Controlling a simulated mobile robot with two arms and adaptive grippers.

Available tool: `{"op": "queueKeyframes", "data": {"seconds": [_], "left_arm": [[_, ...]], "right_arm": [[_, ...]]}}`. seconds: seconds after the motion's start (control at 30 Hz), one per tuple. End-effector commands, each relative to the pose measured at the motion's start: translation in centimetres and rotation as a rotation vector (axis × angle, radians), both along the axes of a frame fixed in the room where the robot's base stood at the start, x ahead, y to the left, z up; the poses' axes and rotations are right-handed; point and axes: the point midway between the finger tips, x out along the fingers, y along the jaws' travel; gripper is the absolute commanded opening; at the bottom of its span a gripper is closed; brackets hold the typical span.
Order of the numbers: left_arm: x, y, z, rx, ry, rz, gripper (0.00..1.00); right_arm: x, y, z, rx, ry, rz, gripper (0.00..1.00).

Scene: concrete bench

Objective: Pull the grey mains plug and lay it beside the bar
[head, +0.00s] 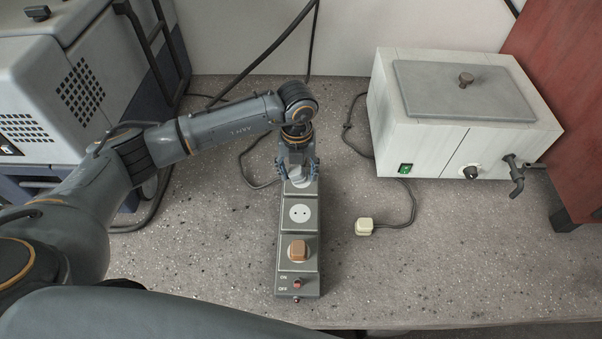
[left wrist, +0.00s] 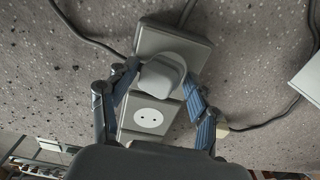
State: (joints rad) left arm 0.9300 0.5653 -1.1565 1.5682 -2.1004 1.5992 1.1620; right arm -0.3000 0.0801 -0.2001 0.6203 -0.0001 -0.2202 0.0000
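The dark socket bar (head: 284,250) lies lengthwise on the bench. The grey mains plug (left wrist: 162,76) is at the bar's far end in the left wrist view, apparently seated in the socket there; that socket's face is hidden under it. In the head view my gripper mostly covers it. My left gripper (head: 300,177) points down over this end, open, with one finger on each side of the plug. In the left wrist view the fingertips (left wrist: 160,72) are close beside the plug; contact is unclear. My right gripper is not in view.
The middle socket (head: 300,213) is empty. A brown plug (head: 298,250) sits in the near socket, before the switch (head: 297,283). A cream plug (head: 364,227) lies right of the bar. A white bath (head: 407,130) stands back right. Bench on both sides is mostly clear.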

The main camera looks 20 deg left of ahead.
Motion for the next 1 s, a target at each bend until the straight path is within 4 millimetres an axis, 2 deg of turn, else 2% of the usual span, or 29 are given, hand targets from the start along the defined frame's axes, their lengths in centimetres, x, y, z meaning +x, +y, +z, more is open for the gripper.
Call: {"op": "queueKeyframes", "data": {"seconds": [0.03,0.2,0.27,0.3,0.53,1.0], "left_arm": [[0.0,0.0,0.0,0.001,0.001,0.0,0.49],[0.0,0.0,-0.1,0.001,0.001,0.0,0.15],[0.0,0.0,-0.1,0.001,0.001,0.0,0.03],[-0.1,0.0,-0.1,0.001,0.001,0.0,0.0],[-0.1,0.0,0.3,0.0,0.002,0.0,0.0],[0.0,0.0,2.3,0.0,0.0,0.0,0.0]], "right_arm": [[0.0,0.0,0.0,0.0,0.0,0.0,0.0],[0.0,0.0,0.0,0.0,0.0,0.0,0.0],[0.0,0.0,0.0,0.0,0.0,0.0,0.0],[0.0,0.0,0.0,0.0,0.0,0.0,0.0],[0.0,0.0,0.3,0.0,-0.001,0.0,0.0],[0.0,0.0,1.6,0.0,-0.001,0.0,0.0]]}}
